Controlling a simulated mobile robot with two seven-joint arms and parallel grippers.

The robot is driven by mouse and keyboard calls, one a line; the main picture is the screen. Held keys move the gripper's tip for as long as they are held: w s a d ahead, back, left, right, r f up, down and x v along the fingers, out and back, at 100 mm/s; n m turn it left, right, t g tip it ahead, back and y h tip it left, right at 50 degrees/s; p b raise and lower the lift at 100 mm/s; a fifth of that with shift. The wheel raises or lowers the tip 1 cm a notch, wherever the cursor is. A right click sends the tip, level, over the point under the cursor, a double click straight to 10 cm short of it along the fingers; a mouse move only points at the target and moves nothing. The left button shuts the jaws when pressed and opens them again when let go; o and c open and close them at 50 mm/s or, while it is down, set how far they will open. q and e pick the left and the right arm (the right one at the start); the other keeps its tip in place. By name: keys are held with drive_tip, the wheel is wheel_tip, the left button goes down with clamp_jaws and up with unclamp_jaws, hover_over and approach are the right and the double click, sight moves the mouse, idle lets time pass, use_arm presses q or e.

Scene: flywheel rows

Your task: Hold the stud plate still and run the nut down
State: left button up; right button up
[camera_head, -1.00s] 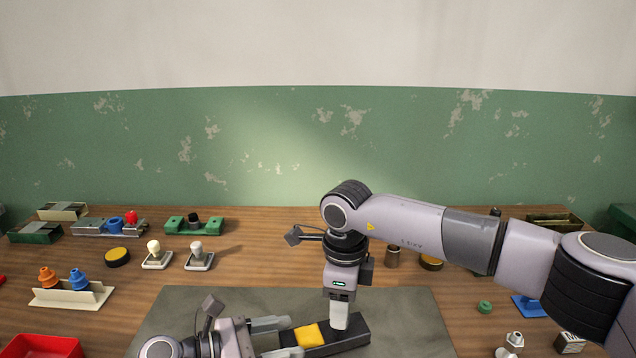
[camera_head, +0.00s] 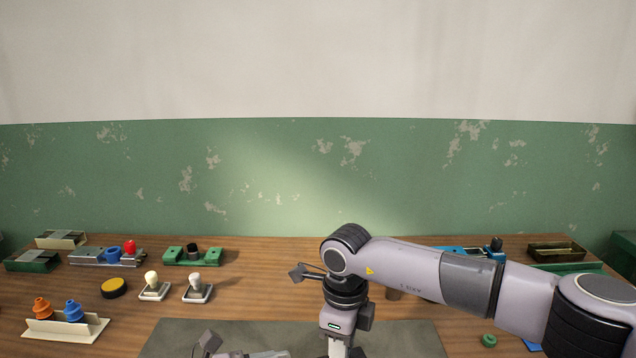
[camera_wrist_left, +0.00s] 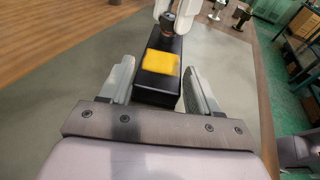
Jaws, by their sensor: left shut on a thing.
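The stud plate (camera_wrist_left: 157,85) is a long black block with a yellow patch (camera_wrist_left: 160,62) on top, seen in the left wrist view. My left gripper (camera_wrist_left: 160,84) has a pale finger on each side of it and is shut on it. In the head view the plate is below the picture, and only the top of my left wrist shows at the bottom edge. My right gripper (camera_wrist_left: 176,12) is above the far end of the plate. A small dark brown round part (camera_wrist_left: 167,23) shows by its fingertips; I cannot tell whether they grip it.
A grey mat (camera_head: 400,338) covers the front middle of the wooden table. To the left stand a cream rack (camera_head: 68,328) with orange and blue pieces, a black and yellow disc (camera_head: 113,288) and two small knobs on plates (camera_head: 196,290). A green ring (camera_head: 488,340) lies at right.

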drive_tip(key=m, duration=0.3)
idle(0.4)
drive_tip(key=m, duration=0.3)
drive_tip(key=shift+m, duration=1.2)
drive_tip(key=m, duration=0.3)
drive_tip(key=shift+m, duration=1)
